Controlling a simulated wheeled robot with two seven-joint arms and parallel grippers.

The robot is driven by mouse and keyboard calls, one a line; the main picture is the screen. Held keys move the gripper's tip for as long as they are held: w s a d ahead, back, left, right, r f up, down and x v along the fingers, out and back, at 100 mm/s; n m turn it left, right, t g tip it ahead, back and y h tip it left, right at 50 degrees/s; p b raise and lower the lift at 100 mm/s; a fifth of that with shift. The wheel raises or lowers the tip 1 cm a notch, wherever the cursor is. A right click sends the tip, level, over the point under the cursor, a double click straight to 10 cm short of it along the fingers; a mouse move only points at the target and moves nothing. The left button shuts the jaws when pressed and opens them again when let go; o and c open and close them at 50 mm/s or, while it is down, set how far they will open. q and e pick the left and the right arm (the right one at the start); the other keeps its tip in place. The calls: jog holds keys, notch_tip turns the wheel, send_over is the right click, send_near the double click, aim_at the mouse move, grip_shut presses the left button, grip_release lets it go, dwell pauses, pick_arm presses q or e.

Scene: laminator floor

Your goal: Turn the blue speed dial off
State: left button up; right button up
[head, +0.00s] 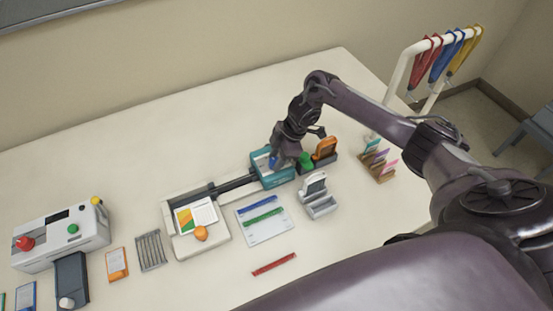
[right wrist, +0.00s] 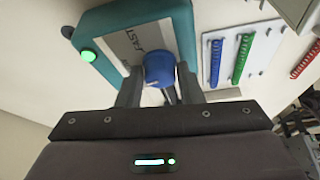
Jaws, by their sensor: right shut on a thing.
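The blue speed dial (right wrist: 160,68) sits on the teal-edged panel of the machine (right wrist: 95,20), beside a label reading "FAST". In the head view, the dial (head: 273,161) is a small blue patch on the teal machine end (head: 282,180), partly covered by my right gripper. My right gripper (right wrist: 160,85) is shut on the dial, with one finger on each side of it. In the head view the right gripper (head: 281,157) comes down over the teal end from the upper right. A green light (right wrist: 88,56) glows on the panel. My left gripper is not in view.
An orange device (head: 325,148) and a green knob (head: 305,160) stand close right of the gripper. A grey-white device (head: 315,190) is in front. A white board with blue and green binding combs (head: 264,220) lies nearby. The table's back left is clear.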

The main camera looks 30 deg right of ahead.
jog(key=shift+w+f+n+g+b, duration=0.2)
jog(key=shift+n+g+b, duration=0.1)
jog(key=shift+n+b, duration=0.45)
jog(key=shift+r+n+g+b, duration=0.15)
jog(key=shift+n+g+b, duration=0.35)
jog(key=shift+n, duration=0.35)
jog(key=shift+r+n, duration=0.2)
jog(key=shift+n, duration=0.7)
jog(key=n+g, duration=0.1)
jog(key=n, duration=0.1)
jog(key=shift+w+n+p, duration=0.15)
jog(key=shift+n+p, duration=0.15)
jog(key=shift+p, duration=0.1)
jog(key=shift+a+f+n+g+h, duration=0.1)
jog(key=shift+n+g+h, duration=0.5)
jog(key=shift+n, duration=1.3)
jog(key=o, duration=1)
jog(key=shift+g, duration=0.3)
jog(key=shift+c, duration=0.2)
